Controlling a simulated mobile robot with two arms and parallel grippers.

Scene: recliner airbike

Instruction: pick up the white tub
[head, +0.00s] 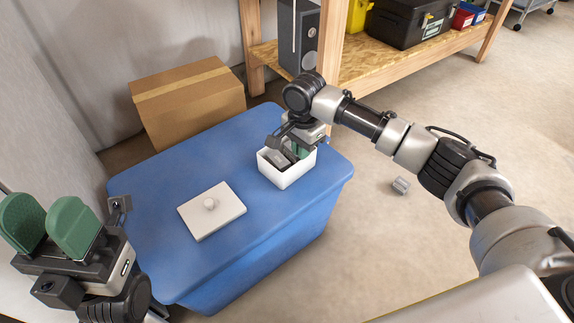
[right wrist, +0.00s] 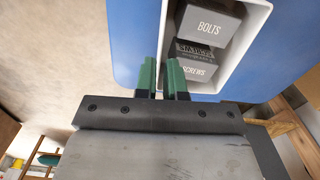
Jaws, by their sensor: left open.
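The white tub (head: 287,177) is at the right end of the blue bin's lid, upright and open at the top. It holds small dark and grey boxes, labelled BOLTS and SCREWS among others, in the right wrist view (right wrist: 222,84). My right gripper (head: 300,149) is at the tub's rim, with its green fingers (right wrist: 161,80) on either side of one wall, closed on it. Whether the tub touches the blue lid is hard to tell. My left gripper (head: 45,224) is open and empty at the lower left, away from the tub.
The blue bin (head: 160,235) bears a flat white lid with a round knob (head: 212,211), left of the tub. A cardboard box (head: 190,105) stands behind. A wooden shelf (head: 385,65) with cases is at the back. A small grey object (head: 401,186) lies on the floor at right.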

